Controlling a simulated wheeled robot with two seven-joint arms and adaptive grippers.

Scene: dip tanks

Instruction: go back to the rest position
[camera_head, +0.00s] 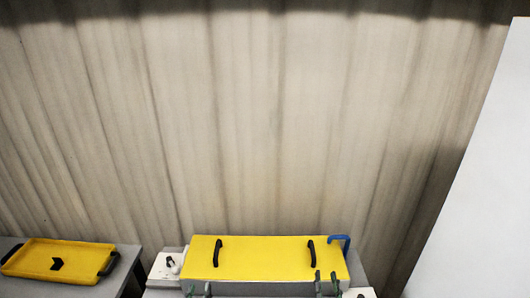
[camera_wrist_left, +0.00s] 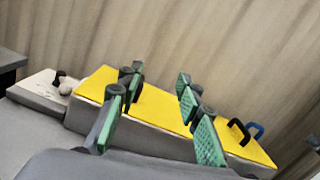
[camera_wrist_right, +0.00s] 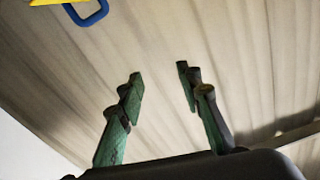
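My left gripper (camera_head: 199,290) shows only as small fingertips at the lower edge of the head view. In the left wrist view its green fingers (camera_wrist_left: 157,98) are wide apart with nothing between them. My right gripper (camera_head: 327,282) shows at the front right of the yellow lid. In the right wrist view its fingers (camera_wrist_right: 158,80) are apart and empty, with the curtain behind. The yellow lid (camera_head: 265,259) lies flat on a tank and has two black handles. In the left wrist view the lid (camera_wrist_left: 160,108) is beyond the fingers, which partly cover it.
A blue hook (camera_head: 342,239) sits at the lid's back right corner. A yellow tray (camera_head: 40,258) with black handles and a small dark piece lies on a grey table at the left. A pleated curtain (camera_head: 260,120) stands behind. A white panel (camera_head: 480,190) rises at the right.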

